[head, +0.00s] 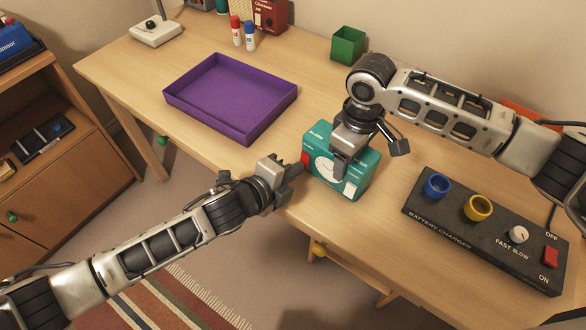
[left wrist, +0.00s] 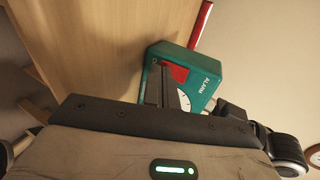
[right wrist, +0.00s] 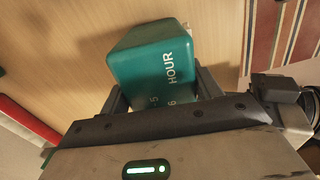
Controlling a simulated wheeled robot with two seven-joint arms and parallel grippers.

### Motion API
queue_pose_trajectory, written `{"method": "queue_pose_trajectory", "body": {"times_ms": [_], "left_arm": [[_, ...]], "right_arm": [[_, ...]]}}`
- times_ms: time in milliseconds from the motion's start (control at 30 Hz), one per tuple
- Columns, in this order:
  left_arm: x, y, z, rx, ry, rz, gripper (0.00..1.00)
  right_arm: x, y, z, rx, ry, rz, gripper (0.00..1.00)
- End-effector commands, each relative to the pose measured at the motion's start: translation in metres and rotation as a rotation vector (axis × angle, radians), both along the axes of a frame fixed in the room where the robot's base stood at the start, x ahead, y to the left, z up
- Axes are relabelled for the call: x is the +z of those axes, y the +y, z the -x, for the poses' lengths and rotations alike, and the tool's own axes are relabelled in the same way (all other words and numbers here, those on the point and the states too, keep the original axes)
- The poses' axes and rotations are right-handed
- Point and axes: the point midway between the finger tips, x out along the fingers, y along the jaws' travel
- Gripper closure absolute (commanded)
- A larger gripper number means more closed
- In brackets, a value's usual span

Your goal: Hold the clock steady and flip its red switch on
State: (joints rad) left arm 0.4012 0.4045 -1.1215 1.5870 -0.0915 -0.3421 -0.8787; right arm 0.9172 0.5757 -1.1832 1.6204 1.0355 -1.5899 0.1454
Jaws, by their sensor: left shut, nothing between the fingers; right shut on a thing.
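The clock (head: 368,163) is a teal box lettered ALARM with a white dial, standing near the table's front edge. Its red switch (head: 306,158) is at the left of the front face and also shows in the left wrist view (left wrist: 178,73). My right gripper (head: 342,168) comes from above and is shut on the clock; in the right wrist view its fingers flank the teal body (right wrist: 150,60). My left gripper (head: 299,169) is shut and empty, its tips right by the red switch. I cannot tell whether they touch it. The fingers partly hide the dial and the switch.
A black battery charger (head: 455,238) with blue and yellow rings and its own red switch lies to the right. An empty purple tray (head: 218,128) is behind left. A green box (head: 348,46) and two glue-like tubes (head: 243,35) stand at the back.

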Motion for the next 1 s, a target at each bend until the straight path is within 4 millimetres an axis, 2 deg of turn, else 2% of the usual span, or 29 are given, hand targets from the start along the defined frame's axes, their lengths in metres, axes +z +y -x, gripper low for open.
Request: {"method": "queue_pose_trajectory", "body": {"times_ms": [633, 1000], "left_arm": [[-0.001, -0.004, -0.004, 0.000, -0.001, 0.002, 1.00], [0.015, -0.004, -0.004, -0.001, -0.003, 0.004, 1.00]], "right_arm": [[0.001, 0.001, 0.000, 0.003, -0.001, -0.004, 0.71], [0.000, 0.001, 0.001, 0.004, 0.001, -0.003, 0.71]]}}
